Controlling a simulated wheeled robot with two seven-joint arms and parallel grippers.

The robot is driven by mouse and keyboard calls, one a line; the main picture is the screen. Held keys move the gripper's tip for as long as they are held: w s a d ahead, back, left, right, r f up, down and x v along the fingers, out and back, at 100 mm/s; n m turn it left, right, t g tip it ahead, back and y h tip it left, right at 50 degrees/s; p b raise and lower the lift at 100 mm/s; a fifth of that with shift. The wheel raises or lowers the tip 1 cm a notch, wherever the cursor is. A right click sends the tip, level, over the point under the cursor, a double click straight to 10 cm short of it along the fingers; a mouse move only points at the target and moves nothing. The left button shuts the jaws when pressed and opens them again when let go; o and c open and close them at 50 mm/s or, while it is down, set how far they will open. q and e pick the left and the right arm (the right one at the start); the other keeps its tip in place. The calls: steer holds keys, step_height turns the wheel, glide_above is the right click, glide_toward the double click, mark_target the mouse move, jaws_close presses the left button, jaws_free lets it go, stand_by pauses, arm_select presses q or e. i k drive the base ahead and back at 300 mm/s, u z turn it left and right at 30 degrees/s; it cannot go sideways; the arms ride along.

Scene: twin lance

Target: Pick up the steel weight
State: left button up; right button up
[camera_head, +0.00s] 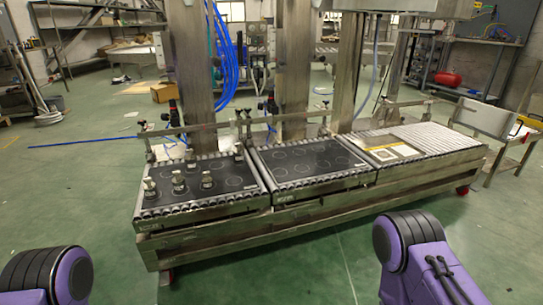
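Several small steel weights stand upright on the left black plate (225,190), which has pale circle outlines. One steel weight (149,187) is near the plate's left edge. Another steel weight (178,179) and a third steel weight (206,181) stand in the front half, with others further back. I cannot tell which one the task means. Neither gripper is in view; only purple and black parts of my two arms show at the bottom left and bottom right, apart from the weights.
A middle black plate (305,162) with circle outlines carries no weights. All sits on a low metal roller conveyor (440,140) with a raised rail behind. Metal columns (293,75) stand behind it. Green floor (270,275) in front is clear.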

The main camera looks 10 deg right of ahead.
mark_target(239, 153)
steer(key=z, duration=1.25)
steer(key=i, duration=1.25)
steer(key=u, duration=2.4)
